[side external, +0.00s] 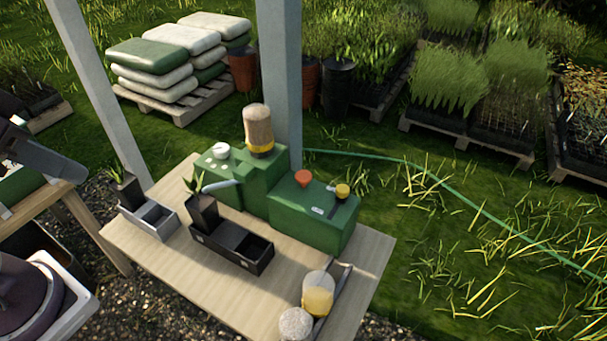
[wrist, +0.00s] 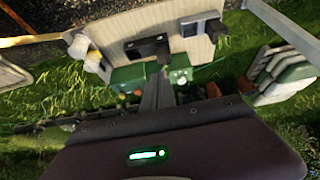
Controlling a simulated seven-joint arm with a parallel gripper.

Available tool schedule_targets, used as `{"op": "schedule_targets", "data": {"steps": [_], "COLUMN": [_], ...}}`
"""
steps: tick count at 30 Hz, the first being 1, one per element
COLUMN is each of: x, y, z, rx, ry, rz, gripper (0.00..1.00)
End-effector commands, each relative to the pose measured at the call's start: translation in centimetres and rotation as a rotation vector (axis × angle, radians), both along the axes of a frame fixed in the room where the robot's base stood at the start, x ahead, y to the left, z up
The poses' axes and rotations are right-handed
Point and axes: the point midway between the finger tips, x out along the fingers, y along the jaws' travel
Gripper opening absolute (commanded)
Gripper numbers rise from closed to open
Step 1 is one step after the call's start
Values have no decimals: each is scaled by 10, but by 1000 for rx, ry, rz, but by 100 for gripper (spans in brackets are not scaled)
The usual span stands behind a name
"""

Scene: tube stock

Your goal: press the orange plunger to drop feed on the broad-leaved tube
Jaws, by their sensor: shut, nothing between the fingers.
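The orange plunger (side external: 303,177) stands on top of the right part of the green machine (side external: 315,215). A dark tube with wide green leaves (side external: 203,212) stands at the left end of the black tray (side external: 262,258), close to the machine's pale spout (side external: 222,185). Another dark tube (side external: 130,192) with slim leaves stands in the grey tray (side external: 163,225). In the wrist view my gripper (wrist: 162,72) is shut and empty, with the table and green machine beyond it. It is apart from the plunger; the side view does not clearly show its fingertips.
A yellow knob (side external: 342,190) stands beside the plunger. A feed bottle (side external: 258,126) tops the machine. A post (side external: 280,80) rises behind the machine. The table (side external: 200,275) is bare in front of the trays.

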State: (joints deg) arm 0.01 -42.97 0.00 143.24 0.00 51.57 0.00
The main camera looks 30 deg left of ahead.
Motion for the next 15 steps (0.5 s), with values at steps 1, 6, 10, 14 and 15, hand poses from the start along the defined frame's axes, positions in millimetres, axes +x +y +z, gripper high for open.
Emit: {"op": "schedule_targets", "data": {"steps": [1,6,10,14,15], "x": [0,33,92,152,170], "y": [0,-9,-28,-53,-62], "z": [0,6,9,4,0], "rx": [0,-33,-102,-187,-215], "ry": [0,-21,-62,-105,-117], "rz": [0,19,55,102,118], "gripper": [0,0,0,0,0]}}
